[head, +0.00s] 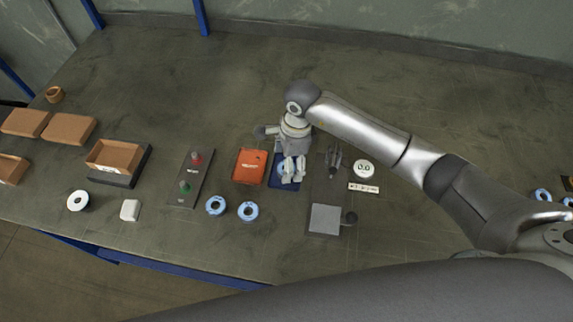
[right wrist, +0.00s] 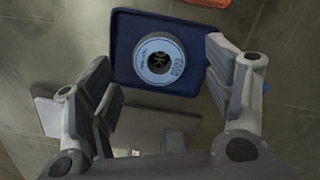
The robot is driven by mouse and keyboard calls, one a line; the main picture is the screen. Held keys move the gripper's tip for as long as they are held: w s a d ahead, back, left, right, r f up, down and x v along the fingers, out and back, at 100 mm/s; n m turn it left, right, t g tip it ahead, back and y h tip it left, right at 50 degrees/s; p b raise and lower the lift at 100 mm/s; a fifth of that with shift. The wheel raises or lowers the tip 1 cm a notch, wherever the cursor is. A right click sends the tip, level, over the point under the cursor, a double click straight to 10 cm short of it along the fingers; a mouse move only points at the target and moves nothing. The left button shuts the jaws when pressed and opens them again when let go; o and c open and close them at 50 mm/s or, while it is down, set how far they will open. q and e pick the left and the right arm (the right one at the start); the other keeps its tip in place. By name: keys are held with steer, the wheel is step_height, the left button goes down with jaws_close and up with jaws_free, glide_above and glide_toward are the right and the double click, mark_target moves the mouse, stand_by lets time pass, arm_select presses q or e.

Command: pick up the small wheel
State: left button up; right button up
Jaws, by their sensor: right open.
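A small wheel (right wrist: 172,73), a light-blue ring with a dark centre hole and printed marks, lies flat on a dark blue mat (right wrist: 124,38) in the right wrist view. My right gripper (right wrist: 160,78) is open, with one finger on each side of the wheel and nothing held. In the head view, my right gripper (head: 291,172) hangs over the blue mat (head: 277,184) and hides part of the wheel. Two similar blue wheels, one (head: 215,205) and another (head: 248,211), lie on the table to the left of the mat. My left gripper is not in view.
An orange-red box (head: 249,167) stands just left of the mat. A dark plate with a grey square block (head: 325,218) is to its right, beside a round white gauge (head: 364,168). A panel with red and green buttons (head: 190,178) lies further left. The table's back is clear.

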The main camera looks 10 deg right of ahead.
steer(key=shift+s+a+f, duration=0.1)
steer(key=shift+a+f, duration=0.05)
steer(key=shift+f, duration=0.95)
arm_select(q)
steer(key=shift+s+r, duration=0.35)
arm_select(e)
steer(key=c, duration=1.2)
steer(key=shift+o, duration=0.2)
steer(key=shift+r, duration=0.1)
